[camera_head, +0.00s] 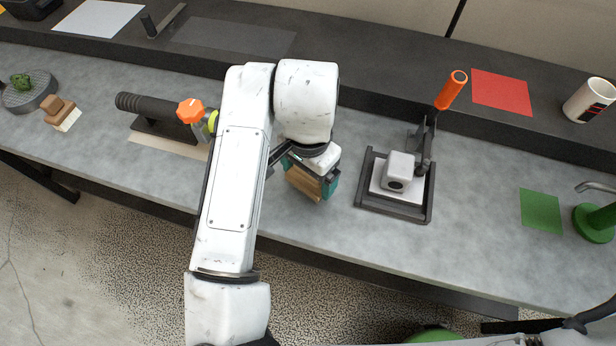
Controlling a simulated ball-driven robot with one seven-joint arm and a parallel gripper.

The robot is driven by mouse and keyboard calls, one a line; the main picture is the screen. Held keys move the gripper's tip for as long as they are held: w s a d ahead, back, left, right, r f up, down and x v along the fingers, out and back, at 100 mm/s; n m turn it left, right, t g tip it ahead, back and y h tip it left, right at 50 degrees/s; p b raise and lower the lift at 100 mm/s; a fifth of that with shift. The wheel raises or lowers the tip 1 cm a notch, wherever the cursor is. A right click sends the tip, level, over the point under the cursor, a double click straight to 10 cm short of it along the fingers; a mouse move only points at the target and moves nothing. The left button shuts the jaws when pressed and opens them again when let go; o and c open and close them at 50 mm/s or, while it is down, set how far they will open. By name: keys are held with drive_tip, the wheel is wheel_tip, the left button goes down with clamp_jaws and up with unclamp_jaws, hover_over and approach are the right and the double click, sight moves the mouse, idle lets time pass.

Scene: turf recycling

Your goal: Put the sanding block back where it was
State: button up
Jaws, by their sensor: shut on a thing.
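Teal finger parts show at the block's sides. My wrist and fingers hide part of the block, and I cannot tell whether it touches the worktop. No mark clearly shows where the block was before.
A dark frame with a white block (397,170) stands to the right, with an orange-handled tool (451,91) behind it. A green sheet (541,210) lies further right, a red sheet (502,92) on the raised back shelf. A black-handled tool (158,109) lies left.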

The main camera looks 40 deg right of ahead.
drive_tip(key=shift+f, duration=1.4)
drive_tip(key=o, duration=0.8)
wheel_tip(320, 180, up, 12)
drive_tip(key=shift+r, duration=0.15)
